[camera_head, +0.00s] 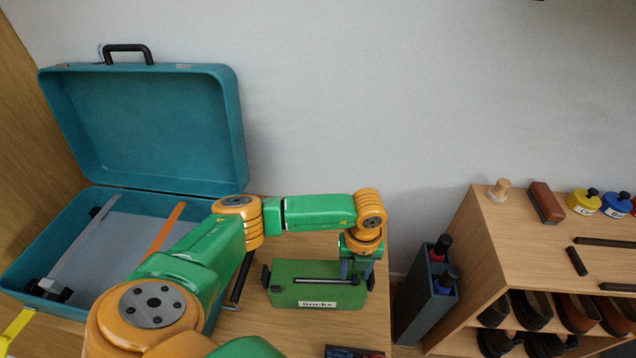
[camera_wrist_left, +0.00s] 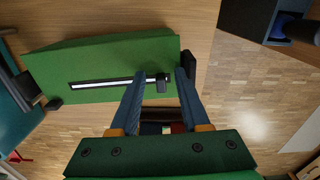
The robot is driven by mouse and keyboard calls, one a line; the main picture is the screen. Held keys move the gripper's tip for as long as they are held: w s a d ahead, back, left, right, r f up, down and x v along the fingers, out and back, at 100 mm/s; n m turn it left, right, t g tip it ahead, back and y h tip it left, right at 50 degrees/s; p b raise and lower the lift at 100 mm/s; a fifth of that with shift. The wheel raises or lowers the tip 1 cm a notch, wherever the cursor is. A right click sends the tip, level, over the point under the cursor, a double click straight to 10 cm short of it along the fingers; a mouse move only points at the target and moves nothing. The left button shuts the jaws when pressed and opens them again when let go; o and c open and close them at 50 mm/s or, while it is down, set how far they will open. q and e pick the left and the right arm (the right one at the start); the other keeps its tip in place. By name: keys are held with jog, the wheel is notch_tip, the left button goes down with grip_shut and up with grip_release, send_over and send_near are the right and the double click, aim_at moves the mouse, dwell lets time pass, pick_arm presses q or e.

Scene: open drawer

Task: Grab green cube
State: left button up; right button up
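A green box-like block (camera_head: 318,271) with a "Socks" label lies on the wooden surface, with a slot in its top. It also shows in the left wrist view (camera_wrist_left: 105,62), with a dark knob (camera_wrist_left: 162,82) near its right end. My left gripper (camera_head: 358,270) is at the right end of the block, pointing down. In the left wrist view its two blue-grey fingers (camera_wrist_left: 160,76) are apart, with the knob showing between them. I cannot tell if the fingertips touch the block. No separate small green cube shows. My right gripper is not in view.
An open teal suitcase (camera_head: 243,150) stands at the left. A dark bin (camera_head: 422,296) with bottles and a wooden shelf (camera_head: 536,262) with shoes, brushes and tins stand at the right. Dark items (camera_head: 352,352) lie at the front edge.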

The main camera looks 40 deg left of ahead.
pick_arm(q)
grip_shut()
dwell(1.2)
